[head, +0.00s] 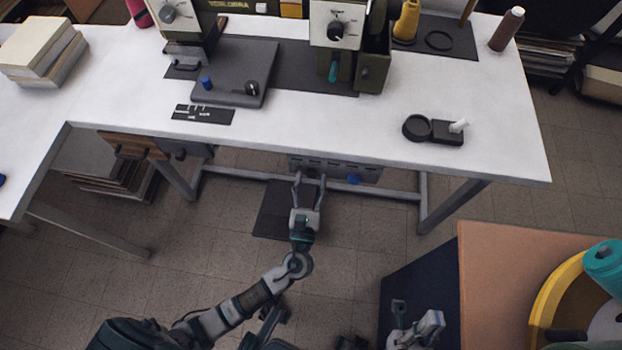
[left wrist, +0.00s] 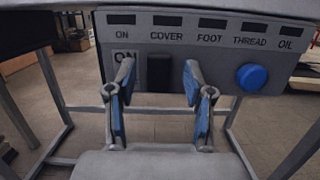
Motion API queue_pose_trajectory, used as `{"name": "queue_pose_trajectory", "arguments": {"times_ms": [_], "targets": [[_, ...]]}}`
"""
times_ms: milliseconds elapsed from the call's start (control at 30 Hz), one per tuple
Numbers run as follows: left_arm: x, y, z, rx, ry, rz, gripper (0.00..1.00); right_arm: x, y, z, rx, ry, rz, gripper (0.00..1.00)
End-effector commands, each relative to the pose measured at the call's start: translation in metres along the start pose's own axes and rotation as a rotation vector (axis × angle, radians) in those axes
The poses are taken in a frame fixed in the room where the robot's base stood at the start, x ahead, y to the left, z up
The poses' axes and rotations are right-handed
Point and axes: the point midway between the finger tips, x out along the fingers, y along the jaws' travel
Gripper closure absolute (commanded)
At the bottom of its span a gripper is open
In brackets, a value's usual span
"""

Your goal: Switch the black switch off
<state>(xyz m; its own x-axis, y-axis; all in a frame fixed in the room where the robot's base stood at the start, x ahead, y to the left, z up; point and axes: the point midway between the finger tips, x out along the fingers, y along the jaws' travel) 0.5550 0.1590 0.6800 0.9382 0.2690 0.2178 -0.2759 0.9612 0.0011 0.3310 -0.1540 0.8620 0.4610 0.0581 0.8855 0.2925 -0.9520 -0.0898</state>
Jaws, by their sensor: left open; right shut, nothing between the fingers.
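The grey switch panel (left wrist: 205,30) hangs under the front edge of the table; the head view also shows it (head: 335,169). The black switch (left wrist: 158,72) is a dark upright block on the panel, with an "ON" plate (left wrist: 125,57) to its left. I cannot tell its on or off position. My left gripper (head: 309,177) is open in front of the panel. In the left wrist view its two blue-padded fingers (left wrist: 158,76) stand on either side of the switch, apart from it. My right gripper (head: 425,324) is shut and empty, low in the head view.
A blue knob (left wrist: 252,77) sits on the panel right of the switch. The white table (head: 330,130) above carries sewing machines, a black dish (head: 417,128) and books (head: 40,50). Table legs stand either side. An orange-topped surface (head: 500,270) is at lower right.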

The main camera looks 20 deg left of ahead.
Motion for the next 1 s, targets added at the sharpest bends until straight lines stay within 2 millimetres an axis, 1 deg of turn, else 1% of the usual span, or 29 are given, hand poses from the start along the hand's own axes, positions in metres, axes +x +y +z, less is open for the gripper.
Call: {"name": "queue_pose_trajectory", "arguments": {"times_ms": [67,167,400,500,600,733,1000], "targets": [[-0.007,0.0,-0.001,0.001,0.002,-0.001,0.48,0.0,0.0,0.0,0.0,0.0,0.0,1.0],[-0.024,0.0,-0.001,0.001,0.003,0.0,0.48,0.0,0.0,0.0,0.001,-0.001,0.0,1.0],[-0.079,0.0,-0.003,0.002,0.005,-0.002,0.48,0.0,0.0,0.0,0.001,-0.001,0.0,1.0],[-0.096,0.0,-0.003,0.001,0.005,-0.002,0.48,0.0,0.0,0.0,0.001,-0.002,0.0,1.0],[-0.109,0.0,-0.003,0.001,0.004,-0.001,0.48,0.0,0.0,0.0,0.001,-0.002,0.0,1.0],[-0.117,0.0,-0.002,0.0,0.003,-0.001,0.48,0.0,0.0,0.0,0.001,-0.002,0.0,1.0],[-0.117,0.0,-0.002,-0.001,0.002,-0.001,0.48,0.0,0.0,0.002,0.001,-0.004,0.0,1.0]]}}
